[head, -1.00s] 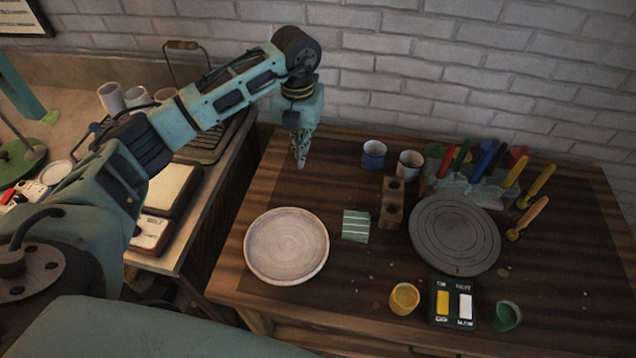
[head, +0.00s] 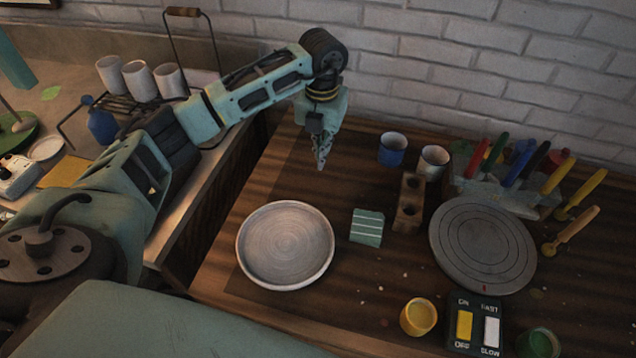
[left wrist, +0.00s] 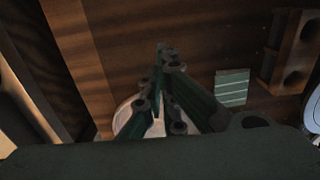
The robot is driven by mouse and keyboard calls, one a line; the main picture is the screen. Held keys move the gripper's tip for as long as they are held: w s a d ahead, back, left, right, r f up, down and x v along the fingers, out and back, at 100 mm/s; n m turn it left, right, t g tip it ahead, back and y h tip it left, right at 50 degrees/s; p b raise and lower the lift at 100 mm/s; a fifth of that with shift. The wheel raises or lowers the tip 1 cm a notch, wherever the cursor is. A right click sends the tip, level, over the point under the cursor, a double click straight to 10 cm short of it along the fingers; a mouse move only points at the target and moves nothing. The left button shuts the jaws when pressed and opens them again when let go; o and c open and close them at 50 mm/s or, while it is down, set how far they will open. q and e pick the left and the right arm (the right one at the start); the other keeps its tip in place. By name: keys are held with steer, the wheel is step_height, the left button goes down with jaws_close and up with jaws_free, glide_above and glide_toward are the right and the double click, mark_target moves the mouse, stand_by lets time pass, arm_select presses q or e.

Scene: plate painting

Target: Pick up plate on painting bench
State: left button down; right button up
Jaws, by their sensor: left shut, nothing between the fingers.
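A pale round plate (head: 286,245) with a raised rim lies flat on the dark wooden painting bench (head: 330,310), near its left edge. My left gripper (head: 321,166) is shut and empty, pointing down above the bench behind the plate. In the left wrist view, the shut fingers (left wrist: 165,50) stand in front of the plate (left wrist: 127,113) and hide much of it. My right gripper is not in view.
A green striped cloth (head: 367,227), a brick with holes (head: 409,203) and a grey turntable (head: 482,246) lie right of the plate. Mugs (head: 392,149), brushes (head: 520,165), a yellow cup (head: 418,317) and a switch box (head: 476,327) surround them. A counter with cups (head: 140,82) is at left.

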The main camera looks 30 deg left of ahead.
mark_target(316, 197)
arm_select(q)
step_height(316, 197, down, 9)
steer(key=shift+s+f+p, duration=0.1)
steer(key=shift+f+p, duration=0.05)
steer(key=shift+p, duration=0.75)
steer(key=s+p, duration=0.2)
steer(key=s, duration=0.1)
steer(key=shift+d, duration=0.35)
steer(key=shift+s+d, duration=0.1)
steer(key=shift+s, duration=0.3)
steer(key=shift+f, duration=0.1)
